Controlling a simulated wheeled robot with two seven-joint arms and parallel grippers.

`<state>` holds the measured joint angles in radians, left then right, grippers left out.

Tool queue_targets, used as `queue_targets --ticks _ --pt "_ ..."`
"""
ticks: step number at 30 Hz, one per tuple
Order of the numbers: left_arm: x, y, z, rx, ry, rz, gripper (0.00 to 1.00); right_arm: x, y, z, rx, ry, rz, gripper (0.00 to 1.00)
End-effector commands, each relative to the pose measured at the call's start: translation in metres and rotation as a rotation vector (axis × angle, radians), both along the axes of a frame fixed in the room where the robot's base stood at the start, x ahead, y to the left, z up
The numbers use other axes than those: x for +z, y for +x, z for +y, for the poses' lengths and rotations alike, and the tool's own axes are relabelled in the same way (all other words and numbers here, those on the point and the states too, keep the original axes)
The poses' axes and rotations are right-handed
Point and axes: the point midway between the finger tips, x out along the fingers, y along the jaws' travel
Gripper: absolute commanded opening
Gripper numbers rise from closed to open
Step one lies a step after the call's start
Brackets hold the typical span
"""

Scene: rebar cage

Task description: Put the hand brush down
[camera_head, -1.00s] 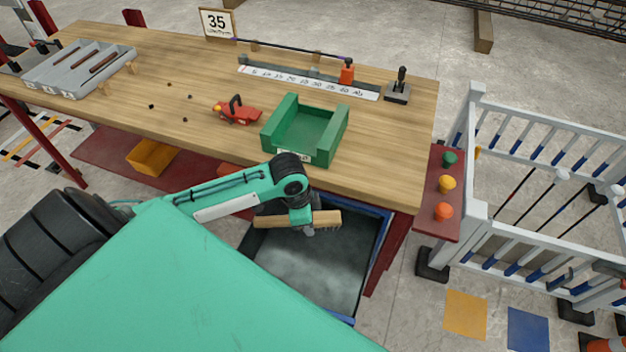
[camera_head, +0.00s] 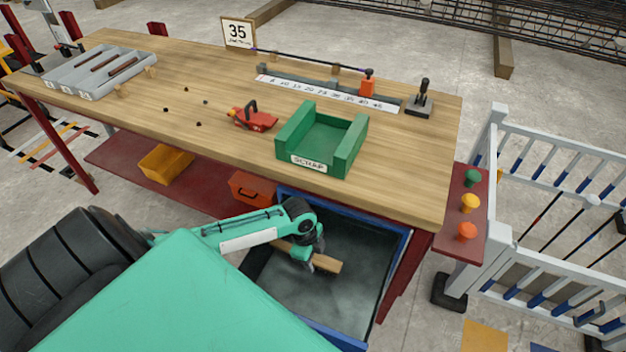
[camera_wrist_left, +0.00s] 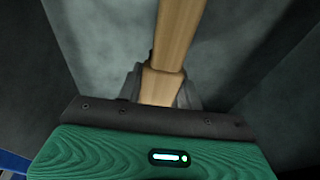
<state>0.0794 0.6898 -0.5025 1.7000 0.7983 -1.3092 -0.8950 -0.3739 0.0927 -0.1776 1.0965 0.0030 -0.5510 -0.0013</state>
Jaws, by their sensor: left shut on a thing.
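The hand brush (camera_head: 327,264) has a light wooden back and handle. My left gripper (camera_head: 305,262) is shut on it and holds it over the open blue-rimmed bin (camera_head: 396,262) beside the workbench. In the left wrist view the wooden handle (camera_wrist_left: 178,40) runs away from the fingers (camera_wrist_left: 161,88), which close around it. The bin's grey inside shows behind it. The bristles are mostly hidden, and I cannot tell whether the brush touches the bin's bottom. My right gripper is not in view.
The workbench (camera_head: 405,180) holds a green scrap tray (camera_head: 350,150), a red tool (camera_head: 254,118), a ruler stop and a grey divided tray (camera_head: 90,88). An orange toolbox (camera_head: 250,188) sits on the lower shelf. A white railing (camera_head: 560,130) stands at the right.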

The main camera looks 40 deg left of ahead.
Motion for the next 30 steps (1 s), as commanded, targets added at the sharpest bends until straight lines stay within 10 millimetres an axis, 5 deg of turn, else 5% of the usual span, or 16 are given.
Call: queue_targets --ticks 16,27,28,30 --pt "-0.064 0.000 -0.001 0.001 0.000 -0.001 0.00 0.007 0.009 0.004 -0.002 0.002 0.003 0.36" --pt "-0.070 0.000 0.000 0.000 0.000 -0.002 0.00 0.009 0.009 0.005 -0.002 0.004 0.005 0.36" --pt "-0.070 0.000 0.000 0.000 0.001 -0.001 0.38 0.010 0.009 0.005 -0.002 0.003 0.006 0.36" --pt "-0.070 0.000 0.000 0.000 0.001 -0.001 0.52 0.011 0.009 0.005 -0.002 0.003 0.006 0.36"
